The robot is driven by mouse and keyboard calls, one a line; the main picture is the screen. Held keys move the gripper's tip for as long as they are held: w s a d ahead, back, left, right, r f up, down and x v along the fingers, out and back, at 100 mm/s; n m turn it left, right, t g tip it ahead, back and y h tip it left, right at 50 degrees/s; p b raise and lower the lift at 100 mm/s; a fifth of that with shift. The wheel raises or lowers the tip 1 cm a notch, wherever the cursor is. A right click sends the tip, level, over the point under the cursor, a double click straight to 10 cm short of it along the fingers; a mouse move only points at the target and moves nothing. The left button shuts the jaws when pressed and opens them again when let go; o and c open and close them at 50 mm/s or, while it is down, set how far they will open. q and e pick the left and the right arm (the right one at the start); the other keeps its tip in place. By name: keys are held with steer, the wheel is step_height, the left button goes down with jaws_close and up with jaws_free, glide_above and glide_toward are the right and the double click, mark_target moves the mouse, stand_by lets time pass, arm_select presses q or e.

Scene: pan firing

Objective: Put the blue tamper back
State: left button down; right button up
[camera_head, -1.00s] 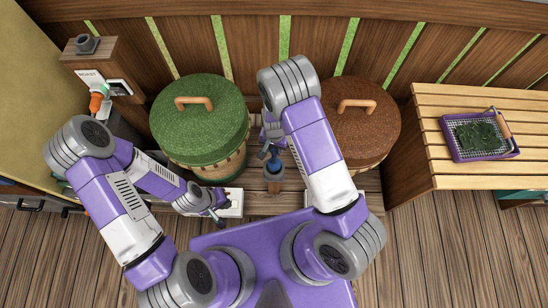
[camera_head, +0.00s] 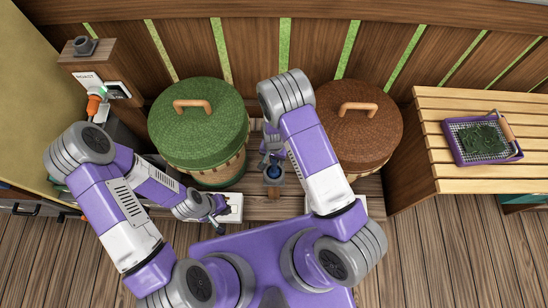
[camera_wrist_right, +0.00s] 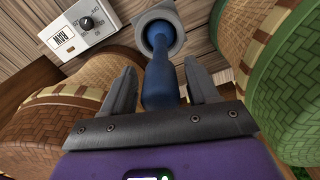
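The blue tamper (camera_wrist_right: 160,80) stands with its far end in a grey square-rimmed holder (camera_wrist_right: 178,14) in the right wrist view. In the head view the tamper (camera_head: 274,171) shows as a small blue patch at the holder (camera_head: 273,183), mostly hidden by my right gripper. My right gripper (camera_wrist_right: 159,68) has its two fingers on either side of the tamper's handle, with narrow gaps visible between fingers and handle. It also shows in the head view (camera_head: 271,157), between the two baskets. My left gripper (camera_head: 221,214) is low over a white box (camera_head: 235,206); its fingers are too small to judge.
A green lidded basket (camera_head: 200,125) and a brown lidded basket (camera_head: 355,125) flank the right gripper closely. A white box with a knob (camera_wrist_right: 88,25) lies beside the holder. A purple-rimmed tray of leaves (camera_head: 458,157) rests on a slatted bench (camera_head: 430,110) at right.

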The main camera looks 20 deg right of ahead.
arm_select(q)
step_height(320, 180, up, 3)
steer(key=p, duration=0.3)
arm_select(e)
steer(key=r, duration=0.7)
steer(key=shift+s+d+r, duration=0.2)
steer(key=shift+r, duration=0.1)
